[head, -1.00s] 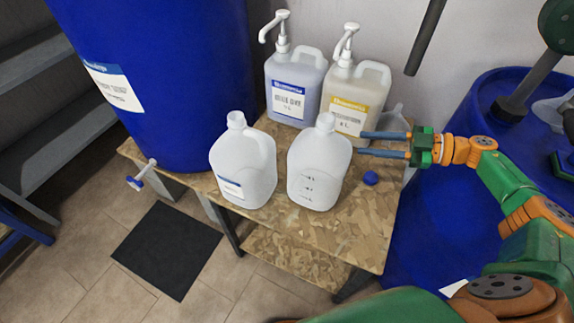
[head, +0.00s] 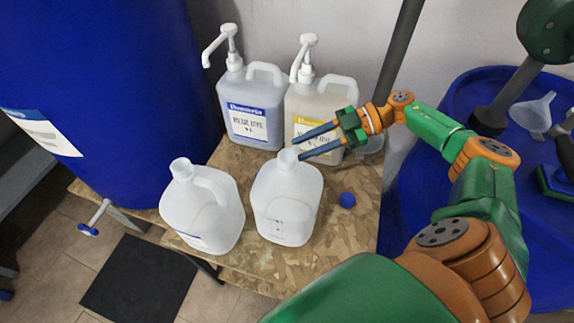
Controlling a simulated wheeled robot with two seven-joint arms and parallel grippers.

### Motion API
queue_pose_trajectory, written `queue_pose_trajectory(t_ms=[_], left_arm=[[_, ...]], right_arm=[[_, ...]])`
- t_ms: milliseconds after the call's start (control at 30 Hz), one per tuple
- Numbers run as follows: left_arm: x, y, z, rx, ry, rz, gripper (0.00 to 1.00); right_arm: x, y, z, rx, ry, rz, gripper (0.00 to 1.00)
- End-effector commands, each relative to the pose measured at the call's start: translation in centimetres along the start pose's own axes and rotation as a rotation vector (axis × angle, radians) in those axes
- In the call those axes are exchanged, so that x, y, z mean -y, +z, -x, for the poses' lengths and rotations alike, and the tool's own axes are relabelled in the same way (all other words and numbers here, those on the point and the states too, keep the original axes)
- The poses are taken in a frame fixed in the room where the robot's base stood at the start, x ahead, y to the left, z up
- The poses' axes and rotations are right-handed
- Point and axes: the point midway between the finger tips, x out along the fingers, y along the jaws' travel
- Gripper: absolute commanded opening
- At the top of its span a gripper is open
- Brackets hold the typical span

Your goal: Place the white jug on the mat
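Two white, translucent jugs without caps stand upright on the chipboard table: a left one (head: 203,212) with a partly visible blue-edged label, and a right one (head: 286,212) with faint markings. My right gripper (head: 297,147) has its two blue fingers apart, with the tips at the neck of the right jug. I cannot tell whether they touch it or straddle it. The jug still rests on the table. My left gripper is not in view.
Two pump-top containers, blue dye (head: 250,115) and a yellow-labelled one (head: 305,112), stand behind the jugs. A blue cap (head: 347,200) lies on the chipboard table (head: 345,245). A large blue drum (head: 105,90) with a tap is at left; another blue drum (head: 418,200) is at right.

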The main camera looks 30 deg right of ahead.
Motion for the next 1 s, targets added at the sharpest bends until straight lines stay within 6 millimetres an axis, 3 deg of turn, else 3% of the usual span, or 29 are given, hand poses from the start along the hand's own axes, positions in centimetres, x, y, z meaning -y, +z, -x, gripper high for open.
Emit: queue_pose_trajectory(t_ms=[200, 333, 367, 1000], left_arm=[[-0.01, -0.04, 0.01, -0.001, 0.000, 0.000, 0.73], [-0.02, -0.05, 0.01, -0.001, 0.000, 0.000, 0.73], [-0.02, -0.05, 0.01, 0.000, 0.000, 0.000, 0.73], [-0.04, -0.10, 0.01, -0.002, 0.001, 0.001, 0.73]], right_arm=[[0.03, 0.06, -0.30, 0.000, 0.000, 0.001, 0.34], [0.02, 0.06, -0.28, 0.000, 0.000, 0.001, 0.01], [0.02, 0.06, -0.28, 0.000, 0.000, 0.001, 0.00], [0.00, 0.03, -0.26, 0.000, 0.001, 0.001, 0.00]])
